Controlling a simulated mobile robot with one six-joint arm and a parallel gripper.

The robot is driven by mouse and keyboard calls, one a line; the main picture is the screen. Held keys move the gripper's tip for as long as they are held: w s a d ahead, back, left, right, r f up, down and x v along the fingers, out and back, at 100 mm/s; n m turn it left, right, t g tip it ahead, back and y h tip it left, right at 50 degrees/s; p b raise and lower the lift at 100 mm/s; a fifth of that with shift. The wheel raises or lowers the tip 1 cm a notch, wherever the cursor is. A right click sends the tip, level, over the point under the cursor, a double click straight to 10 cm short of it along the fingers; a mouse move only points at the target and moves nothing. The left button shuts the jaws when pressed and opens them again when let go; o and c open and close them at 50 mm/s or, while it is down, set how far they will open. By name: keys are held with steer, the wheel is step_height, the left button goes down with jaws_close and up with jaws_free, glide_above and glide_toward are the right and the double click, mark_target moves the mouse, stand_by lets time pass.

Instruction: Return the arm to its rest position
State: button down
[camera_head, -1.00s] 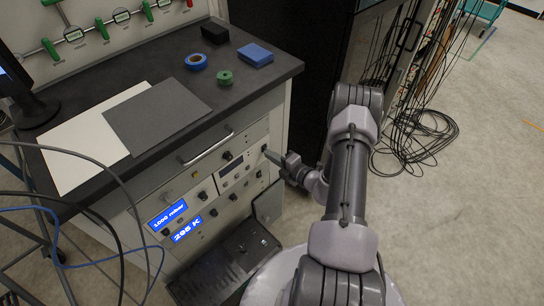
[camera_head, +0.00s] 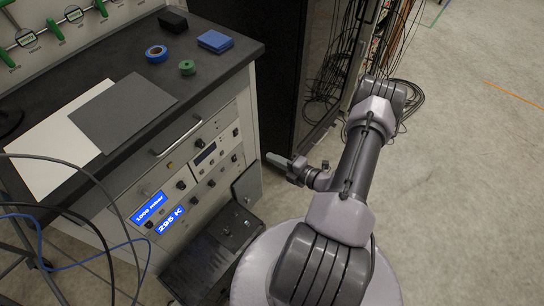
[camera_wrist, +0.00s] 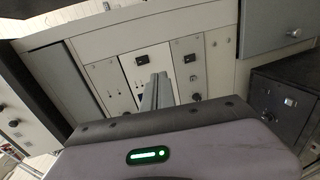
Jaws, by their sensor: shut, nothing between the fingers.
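My gripper (camera_head: 277,160) is shut and empty in the head view. It points left toward the front of the grey control cabinet (camera_head: 222,120), apart from it, near its right corner. My arm reaches up from the bottom of the head view and bends back down to the gripper. In the wrist view, the closed fingers (camera_wrist: 156,92) stand out in front of the cabinet panels, which appear tilted. Nothing is held.
A dark benchtop (camera_head: 190,84) holds a grey sheet, a white sheet, blue tape (camera_head: 156,53), green tape (camera_head: 187,67) and a blue block (camera_head: 215,41). A black rack (camera_head: 285,60) and loose cables (camera_head: 408,98) stand behind my arm. The floor at right is clear.

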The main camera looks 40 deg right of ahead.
steer(key=w+a+r+n+g+y, duration=0.1)
steer(key=w+a+r+n+y, duration=0.25)
steer(key=r+n, duration=0.2)
steer(key=w+a+r+n+g+y, duration=0.1)
steer(key=w+a+r+n+y, duration=0.1)
steer(key=a+r+n, duration=0.3)
steer(key=s+a+r+n+g+y, duration=0.25)
steer(key=a+r+n+g, duration=0.45)
steer(key=a+r+n, duration=0.55)
steer(key=s+a+r+n+h, duration=0.3)
steer(key=s+r+n, duration=0.3)
steer(key=n, duration=0.6)
steer(key=s+a+r+n+h+b, duration=0.1)
steer(key=s+a+r+n+h, duration=0.3)
steer(key=n, duration=0.9)
steer(key=s+r+h, duration=0.1)
steer(key=s+r, duration=0.2)
steer(key=s, duration=0.1)
steer(key=shift+s+a, duration=0.2)
steer(key=shift+s, duration=0.15)
steer(key=shift+r, duration=0.1)
